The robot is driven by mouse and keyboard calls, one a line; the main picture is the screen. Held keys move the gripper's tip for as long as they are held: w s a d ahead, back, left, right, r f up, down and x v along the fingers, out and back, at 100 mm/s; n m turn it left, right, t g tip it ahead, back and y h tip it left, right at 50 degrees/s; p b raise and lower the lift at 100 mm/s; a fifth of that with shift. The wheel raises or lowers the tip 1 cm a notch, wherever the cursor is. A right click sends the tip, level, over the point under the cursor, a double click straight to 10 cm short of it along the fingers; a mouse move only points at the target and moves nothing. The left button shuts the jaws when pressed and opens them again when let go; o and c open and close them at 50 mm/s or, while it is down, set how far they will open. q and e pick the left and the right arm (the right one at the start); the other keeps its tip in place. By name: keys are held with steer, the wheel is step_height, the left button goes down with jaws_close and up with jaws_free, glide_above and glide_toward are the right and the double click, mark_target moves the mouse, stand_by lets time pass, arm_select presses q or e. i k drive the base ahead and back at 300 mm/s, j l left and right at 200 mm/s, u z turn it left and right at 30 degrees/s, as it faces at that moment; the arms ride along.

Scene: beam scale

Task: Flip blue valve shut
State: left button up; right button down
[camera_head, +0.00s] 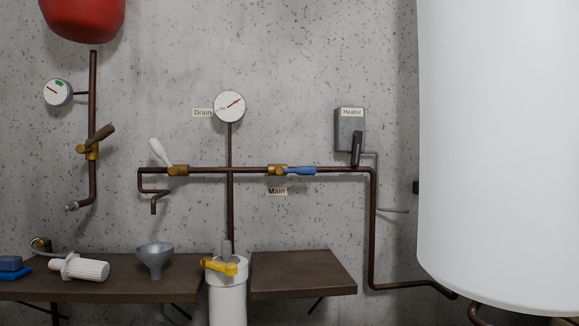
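The blue valve handle (299,170) sits on a brass valve body (277,170) on the horizontal copper pipe, above the "Main" label (277,191). The handle points right and lies roughly along the pipe. No gripper is in the head view, and nothing touches the handle.
A white-handled valve (159,152) sits left on the same pipe. A gauge (229,107) is above, and a grey heater box (349,130) is to the right. A large white tank (500,150) fills the right side. Shelves (302,274) and a white canister (228,295) stand below.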

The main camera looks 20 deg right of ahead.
mark_target(279, 170)
steer(key=i+j+z, duration=0.2)
steer(key=i, duration=0.45)
steer(key=i+z, duration=0.15)
steer(key=i, duration=0.45)
